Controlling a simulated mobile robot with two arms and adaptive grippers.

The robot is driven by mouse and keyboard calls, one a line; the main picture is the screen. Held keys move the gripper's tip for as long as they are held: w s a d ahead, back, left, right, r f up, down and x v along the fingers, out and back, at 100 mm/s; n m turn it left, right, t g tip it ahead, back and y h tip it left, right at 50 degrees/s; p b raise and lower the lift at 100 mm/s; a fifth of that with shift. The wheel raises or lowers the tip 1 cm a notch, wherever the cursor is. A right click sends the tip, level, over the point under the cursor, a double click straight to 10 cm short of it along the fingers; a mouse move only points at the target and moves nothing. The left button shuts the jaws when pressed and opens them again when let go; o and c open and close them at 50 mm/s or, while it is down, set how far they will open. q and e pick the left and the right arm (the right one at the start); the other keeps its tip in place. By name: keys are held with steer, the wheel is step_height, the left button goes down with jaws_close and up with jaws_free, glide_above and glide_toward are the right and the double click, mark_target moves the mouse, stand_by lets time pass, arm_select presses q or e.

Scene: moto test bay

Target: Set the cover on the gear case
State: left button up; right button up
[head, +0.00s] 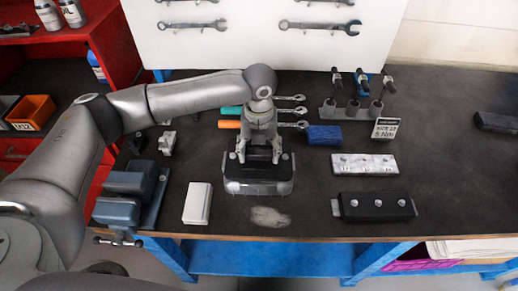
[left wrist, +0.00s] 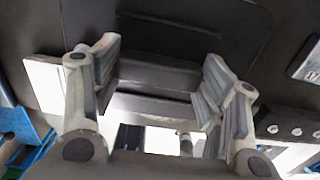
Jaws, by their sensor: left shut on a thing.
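The cover (head: 240,171) is a dark plate with light round spots near its corners. It also shows in the left wrist view as a dark surface with a raised bar (left wrist: 160,76) between my fingers. My left gripper (head: 260,158) points down and is shut on the cover. The silver gear case (head: 258,188) is directly below the cover on the bench, and its front wall shows. I cannot tell whether the cover rests on the case or hangs just above it. The case top is hidden. My right gripper is not in view.
A blue vise (head: 133,187) and a white box (head: 197,203) stand left of the case. A silver plate (head: 363,164), a black block (head: 375,206), a blue block (head: 324,135) and a tool rack (head: 352,112) are to the right. The bench's far right is mostly clear.

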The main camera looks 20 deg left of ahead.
mark_target(259, 153)
arm_select(q)
steer(key=shift+r, duration=0.1)
steer(key=shift+f, duration=0.7)
stand_by(0.7)
steer(key=o, duration=1.4)
steer(key=shift+o, duration=0.2)
steer(key=shift+r, duration=0.3)
step_height(259, 153, up, 11)
steer(key=shift+r, duration=0.2)
steer(key=shift+s, duration=0.1)
